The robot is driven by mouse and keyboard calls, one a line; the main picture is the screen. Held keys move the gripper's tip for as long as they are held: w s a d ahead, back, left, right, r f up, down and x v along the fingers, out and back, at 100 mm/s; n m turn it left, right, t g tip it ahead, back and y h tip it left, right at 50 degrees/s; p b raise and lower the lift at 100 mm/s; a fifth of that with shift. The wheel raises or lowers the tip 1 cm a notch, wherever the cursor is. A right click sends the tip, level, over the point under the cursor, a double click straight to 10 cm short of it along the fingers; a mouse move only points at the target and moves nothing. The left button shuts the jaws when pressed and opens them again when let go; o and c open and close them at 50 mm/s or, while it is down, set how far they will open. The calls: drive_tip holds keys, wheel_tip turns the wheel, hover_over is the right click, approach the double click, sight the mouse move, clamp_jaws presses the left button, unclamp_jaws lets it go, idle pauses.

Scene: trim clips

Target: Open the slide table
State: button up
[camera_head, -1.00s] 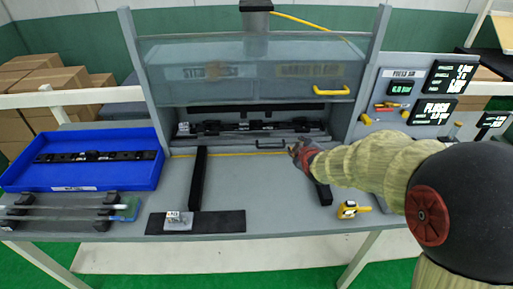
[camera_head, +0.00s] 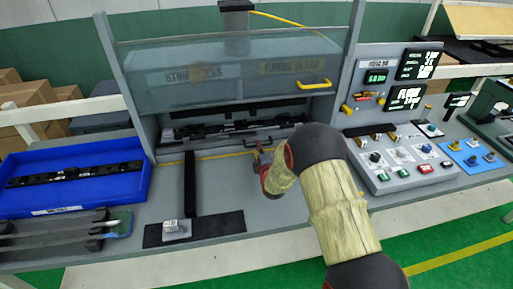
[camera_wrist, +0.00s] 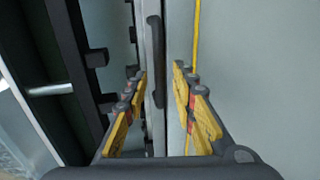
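The slide table (camera_head: 212,146) sits inside the press under a grey-blue hood, with a long black part (camera_head: 225,128) lying on it. A dark bar handle (camera_wrist: 153,55) runs along its front edge in the wrist view. My gripper (camera_head: 261,157) is at the front of the press, close to the handle. In the wrist view my gripper (camera_wrist: 160,92) has its yellow-padded fingers apart, with the near part of the handle lying between them. I see a gap on the right side; contact on the left is unclear. The slide table is pushed in.
A black rail (camera_head: 190,185) and a dark mat (camera_head: 225,224) with a small grey block (camera_head: 177,229) lie in front. A blue tray (camera_head: 120,203) stands left, a button panel (camera_head: 405,160) right. The hood's yellow handle (camera_head: 314,84) hangs above.

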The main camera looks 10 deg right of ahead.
drive_tip(key=shift+x, duration=1.35)
drive_tip(key=shift+c, duration=1)
clamp_jaws()
